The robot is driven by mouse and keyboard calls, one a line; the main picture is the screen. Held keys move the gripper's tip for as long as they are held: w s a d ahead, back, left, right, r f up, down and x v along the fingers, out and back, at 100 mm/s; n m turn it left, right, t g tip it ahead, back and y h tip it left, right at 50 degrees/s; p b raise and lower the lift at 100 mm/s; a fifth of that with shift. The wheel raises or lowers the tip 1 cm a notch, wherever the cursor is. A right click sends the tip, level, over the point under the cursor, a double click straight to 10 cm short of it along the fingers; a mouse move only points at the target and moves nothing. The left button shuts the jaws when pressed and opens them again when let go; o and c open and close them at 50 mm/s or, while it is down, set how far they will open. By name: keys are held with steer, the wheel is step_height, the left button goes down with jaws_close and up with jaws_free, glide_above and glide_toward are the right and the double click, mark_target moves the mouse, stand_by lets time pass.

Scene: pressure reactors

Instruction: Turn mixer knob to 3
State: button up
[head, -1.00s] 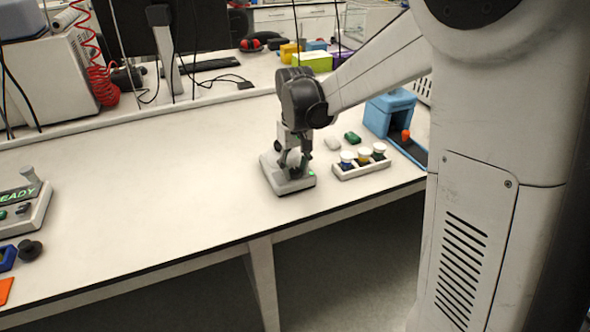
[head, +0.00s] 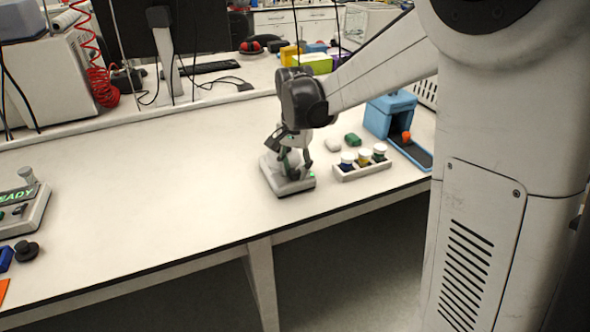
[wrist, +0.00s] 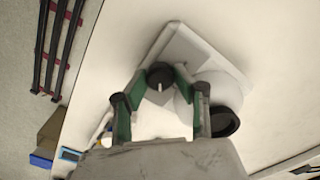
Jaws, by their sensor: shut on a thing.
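The mixer (head: 287,184) is a small pale device standing on the white bench in the head view, and it also shows in the wrist view (wrist: 183,42). Its knob (wrist: 160,76) is dark and round with a white pointer line, seen between my fingertips in the wrist view. My gripper (wrist: 157,76) is shut on the knob, with one green-padded finger on each side. In the head view my gripper (head: 294,160) is over the mixer and hides its knob. The numbers around the knob cannot be read.
A blue stand (head: 389,115) is farther right. A device reading READY (head: 22,205) is at far left. The bench between is clear.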

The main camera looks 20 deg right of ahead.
mark_target(295, 171)
steer(key=shift+m, duration=0.6)
steer(key=o, duration=0.9)
steer(key=shift+c, duration=0.2)
step_height(295, 171, up, 12)
steer(key=shift+s, duration=0.1)
steer(key=s+f+n+t, duration=0.3)
steer(key=s+n+t, duration=0.4)
steer(key=s, duration=1.7)
steer(key=shift+a+f+n, duration=0.15)
steer(key=shift+a+n, duration=0.1)
steer(key=shift+n, duration=0.95)
